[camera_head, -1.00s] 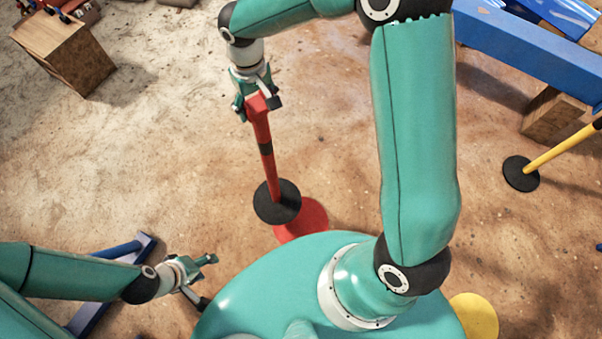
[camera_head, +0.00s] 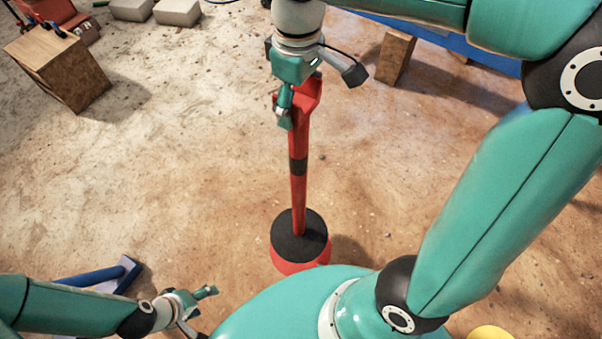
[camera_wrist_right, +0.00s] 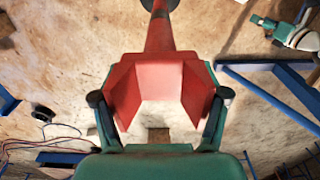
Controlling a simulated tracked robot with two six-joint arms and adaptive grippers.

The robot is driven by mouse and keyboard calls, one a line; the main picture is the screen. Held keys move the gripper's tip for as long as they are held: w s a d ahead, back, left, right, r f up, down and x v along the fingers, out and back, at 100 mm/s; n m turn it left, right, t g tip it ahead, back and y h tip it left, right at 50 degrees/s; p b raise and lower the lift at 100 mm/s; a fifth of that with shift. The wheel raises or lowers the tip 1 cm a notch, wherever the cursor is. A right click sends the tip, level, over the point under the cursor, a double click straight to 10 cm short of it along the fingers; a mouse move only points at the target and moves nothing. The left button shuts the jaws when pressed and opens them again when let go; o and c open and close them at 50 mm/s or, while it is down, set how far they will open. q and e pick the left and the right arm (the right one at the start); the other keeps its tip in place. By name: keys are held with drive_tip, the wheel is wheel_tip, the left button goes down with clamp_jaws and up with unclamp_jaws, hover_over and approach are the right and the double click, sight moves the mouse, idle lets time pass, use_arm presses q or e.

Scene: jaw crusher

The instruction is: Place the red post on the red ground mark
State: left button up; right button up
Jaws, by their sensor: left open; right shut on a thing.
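The red post (camera_head: 298,190) has a black band, a black round base (camera_head: 300,234) and a forked red head. My right gripper (camera_head: 300,98) is shut on the head and holds the post nearly upright. In the right wrist view the red head (camera_wrist_right: 160,85) sits between the two fingers. The red ground mark (camera_head: 300,267) shows as a crescent at the near side of the base, which covers the rest. I cannot tell whether the base touches the ground. My left gripper (camera_head: 204,310) is open and empty, low at the left, apart from the post.
A wooden block (camera_head: 60,65) stands at the far left, and another (camera_head: 395,57) by the blue beam (camera_head: 440,48). A blue frame (camera_head: 115,275) lies near my left arm. A yellow mark (camera_head: 490,333) shows at the bottom edge. The ground around the post is clear.

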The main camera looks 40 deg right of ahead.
sight(300, 132)
wheel_tip(300, 132, down, 20)
drive_tip(key=b, duration=0.4)
drive_tip(key=shift+r+b, duration=0.15)
drive_tip(key=shift+b, duration=0.15)
drive_tip(key=o, duration=1.8)
wheel_tip(300, 132, up, 11)
drive_tip(key=p, duration=0.2)
drive_tip(key=shift+p, duration=0.35)
drive_tip(key=shift+r, duration=0.45)
drive_tip(key=shift+s, duration=0.15)
